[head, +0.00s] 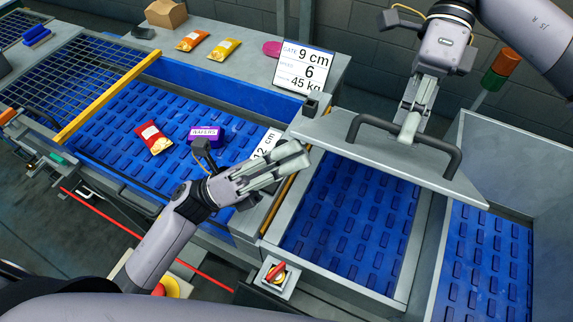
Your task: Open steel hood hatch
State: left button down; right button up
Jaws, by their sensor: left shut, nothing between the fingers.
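The steel hood hatch (340,147) is a flat grey plate with a dark bar handle (446,168). It lies across the far part of an opening, and blue belt shows in front of it. Whether it is tilted or only slid back is hard to tell. My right gripper (409,132) comes down from above with its fingers at the middle of the handle and appears shut on it. My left gripper (304,158) is shut and empty, its fingertips by the hatch's left edge. I cannot tell if they touch it.
A blue belt (110,130) at left carries a red packet (153,139) and a purple wafers pack (206,132). A sign (303,70) stands behind. A red rotary switch (277,271) sits in front. A signal lamp (500,70) stands beside my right arm.

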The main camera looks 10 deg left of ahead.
pick_arm(q)
jog(key=shift+r, duration=0.2)
pick_arm(e)
jog(key=o, duration=0.5)
jog(key=shift+s+f, duration=0.1)
jog(key=shift+c, duration=0.2)
jog(key=v, duration=0.7)
jog(key=shift+r, duration=0.2)
pick_arm(q)
jog(key=v, duration=1.2)
pick_arm(e)
jog(key=shift+d, duration=0.1)
pick_arm(q)
jog(key=shift+s+f, duration=0.1)
jog(key=shift+f, duration=0.1)
pick_arm(e)
jog(key=shift+f, duration=0.15)
